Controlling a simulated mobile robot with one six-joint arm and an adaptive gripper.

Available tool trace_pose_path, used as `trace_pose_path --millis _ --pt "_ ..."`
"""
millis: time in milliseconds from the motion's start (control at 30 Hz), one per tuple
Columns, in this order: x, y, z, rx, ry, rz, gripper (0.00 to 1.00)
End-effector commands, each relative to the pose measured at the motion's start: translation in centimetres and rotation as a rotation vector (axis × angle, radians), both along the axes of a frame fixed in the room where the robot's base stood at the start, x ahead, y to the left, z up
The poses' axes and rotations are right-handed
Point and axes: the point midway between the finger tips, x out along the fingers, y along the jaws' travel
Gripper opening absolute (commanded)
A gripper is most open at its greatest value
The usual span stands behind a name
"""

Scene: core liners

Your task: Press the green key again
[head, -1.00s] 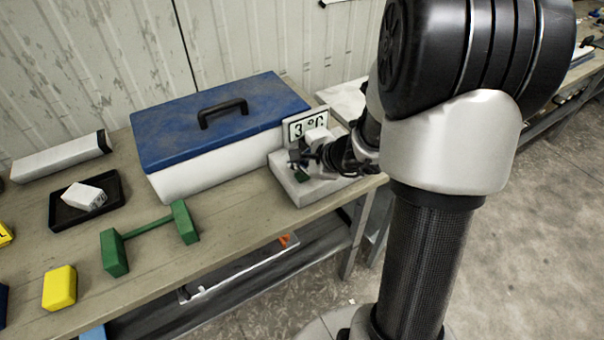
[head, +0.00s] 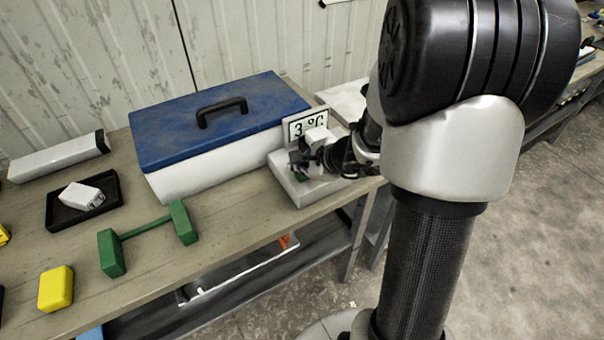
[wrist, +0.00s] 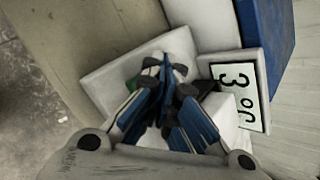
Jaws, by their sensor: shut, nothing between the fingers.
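A pale grey device (head: 312,193) stands at the right end of the bench, with an upright display (head: 304,127) reading "3 °C". The display also shows in the wrist view (wrist: 240,95), and the device's flat base (wrist: 105,80) lies below the fingers. My gripper (head: 299,160) is shut and empty over this base. In the wrist view its fingertips (wrist: 165,68) are together, just beside the green key (wrist: 132,83). The fingers hide most of the key. I cannot tell whether they touch it.
A white box with a blue lid (head: 220,118) stands left of the device, close to it. A black tray (head: 58,217) with a small white block, a green dumbbell-shaped piece (head: 147,228) and a yellow block (head: 56,289) lie farther left. The bench's front edge is near the device.

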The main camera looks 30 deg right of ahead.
Motion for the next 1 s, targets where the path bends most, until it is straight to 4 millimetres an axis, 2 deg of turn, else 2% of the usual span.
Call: trace_pose_path --millis 1000 --pt "0.0 0.0 -1.1 0.001 0.001 0.0 0.0"
